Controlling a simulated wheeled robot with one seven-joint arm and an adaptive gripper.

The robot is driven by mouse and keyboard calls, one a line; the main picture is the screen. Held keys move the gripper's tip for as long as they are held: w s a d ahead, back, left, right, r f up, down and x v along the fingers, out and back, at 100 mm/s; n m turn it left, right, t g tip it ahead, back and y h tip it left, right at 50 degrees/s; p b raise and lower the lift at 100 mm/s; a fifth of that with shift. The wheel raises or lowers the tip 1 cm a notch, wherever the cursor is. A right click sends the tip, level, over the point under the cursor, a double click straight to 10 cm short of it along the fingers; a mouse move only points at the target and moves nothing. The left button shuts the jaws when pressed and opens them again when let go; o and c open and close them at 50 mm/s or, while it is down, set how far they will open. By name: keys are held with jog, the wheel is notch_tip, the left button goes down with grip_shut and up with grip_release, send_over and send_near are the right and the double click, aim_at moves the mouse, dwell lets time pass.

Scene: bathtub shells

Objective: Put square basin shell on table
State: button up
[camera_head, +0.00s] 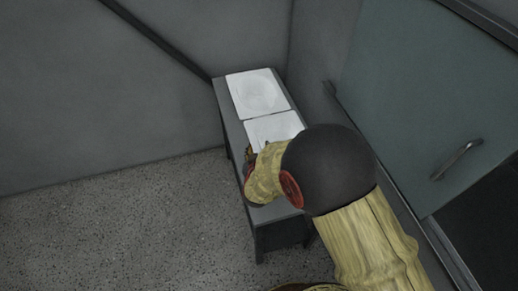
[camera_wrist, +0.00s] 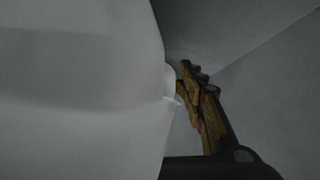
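The grey table (camera_head: 224,106) is narrow and stands along the wall. A white shell (camera_head: 273,127) is over its middle, partly hidden by my arm; I take it for the square basin shell. I cannot tell whether it rests on the table or hangs just above it. My gripper (camera_head: 250,156) is at its near left edge. In the wrist view the white shell (camera_wrist: 80,100) fills the left side. One finger of my gripper (camera_wrist: 183,95) presses against its rim; the other finger is hidden behind the shell. The gripper looks shut on that rim.
Another white shell (camera_head: 257,93), with a round hollow, lies on the table's far end, close to the nearer one. A green-grey cabinet door (camera_head: 425,90) with a handle stands at right. The speckled floor (camera_head: 130,220) at left is clear.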

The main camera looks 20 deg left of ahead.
jog(key=p+v, duration=0.3)
jog(key=v, duration=0.9)
jog(key=shift+p, duration=0.4)
